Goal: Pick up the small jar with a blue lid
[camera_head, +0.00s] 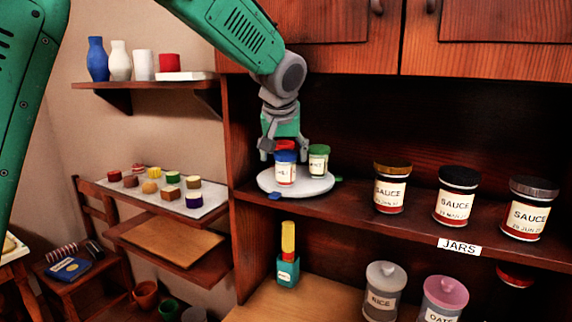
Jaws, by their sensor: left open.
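The small jar with a blue lid (285,172) stands upright on a round white turntable (318,187) on the cupboard shelf. A small jar with a green lid (318,160) stands just to its right. A red lid (285,145) shows right behind the blue one, partly hidden by my gripper. My left gripper (285,143) points down from above, open, with its fingertips close over these lids. I cannot tell whether the fingers touch any jar. My right gripper is not in view.
Several sauce jars (459,195) stand further right on the same shelf, above a JARS label (459,246). Below are a teal bottle with a yellow top (288,255) and lidded canisters (383,290). The cupboard doors (487,40) hang above. Shelf space between turntable and sauce jars is clear.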

